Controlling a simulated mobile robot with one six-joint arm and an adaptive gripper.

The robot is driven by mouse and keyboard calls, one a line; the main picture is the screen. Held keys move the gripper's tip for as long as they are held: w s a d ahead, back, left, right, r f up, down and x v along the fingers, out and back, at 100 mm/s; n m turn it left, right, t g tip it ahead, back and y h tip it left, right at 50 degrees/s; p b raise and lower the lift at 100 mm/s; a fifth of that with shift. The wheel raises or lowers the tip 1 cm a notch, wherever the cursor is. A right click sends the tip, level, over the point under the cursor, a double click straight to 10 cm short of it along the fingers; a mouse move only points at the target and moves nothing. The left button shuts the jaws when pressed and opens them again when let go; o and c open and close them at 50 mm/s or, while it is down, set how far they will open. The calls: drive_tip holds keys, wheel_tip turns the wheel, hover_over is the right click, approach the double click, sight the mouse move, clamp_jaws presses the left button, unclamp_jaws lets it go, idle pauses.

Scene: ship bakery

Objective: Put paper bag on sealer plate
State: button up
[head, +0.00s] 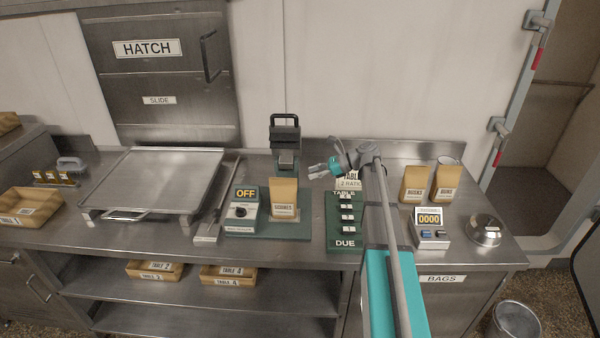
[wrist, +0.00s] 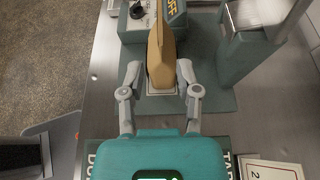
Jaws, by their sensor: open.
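A brown paper bag labelled SCONES (head: 284,193) stands upright on the green base (head: 300,229) of the sealer, in front of its dark press (head: 285,140). In the wrist view the bag (wrist: 162,50) stands on a small pale plate (wrist: 161,91), which it partly covers. My gripper (head: 316,171) is open, to the right of the bag in the head view. In the wrist view its fingertips (wrist: 160,76) lie on either side of the bag, with no clear grip on it. Two more brown bags, RUSKS (head: 415,183) and BUNS (head: 447,182), stand at the right.
A control box reading OFF (head: 242,208) stands left of the bag. A counter box reading 0000 (head: 430,228) and a round steel bell (head: 485,230) are farther right. A steel griddle (head: 150,181) fills the left.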

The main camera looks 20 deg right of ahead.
drive_tip(key=shift+s+d+r, duration=0.15)
drive_tip(key=shift+d, duration=0.2)
idle(0.4)
drive_tip(key=s+a+f+n+g+h, duration=0.3)
drive_tip(key=s+a+f+n+h, duration=0.4)
drive_tip(key=s+a+n, duration=0.55)
drive_tip(key=s+f+n+h, duration=0.2)
drive_tip(key=s+n+h, duration=0.1)
drive_tip(key=s, duration=0.3)
drive_tip(key=s+f+n+g+h, duration=0.1)
drive_tip(key=s+f+n+h, duration=0.1)
drive_tip(key=s+n, duration=0.4)
drive_tip(key=shift+s+d+f+h, duration=0.3)
drive_tip(key=shift+s+h, duration=0.1)
drive_tip(key=shift+s, duration=0.35)
idle(0.6)
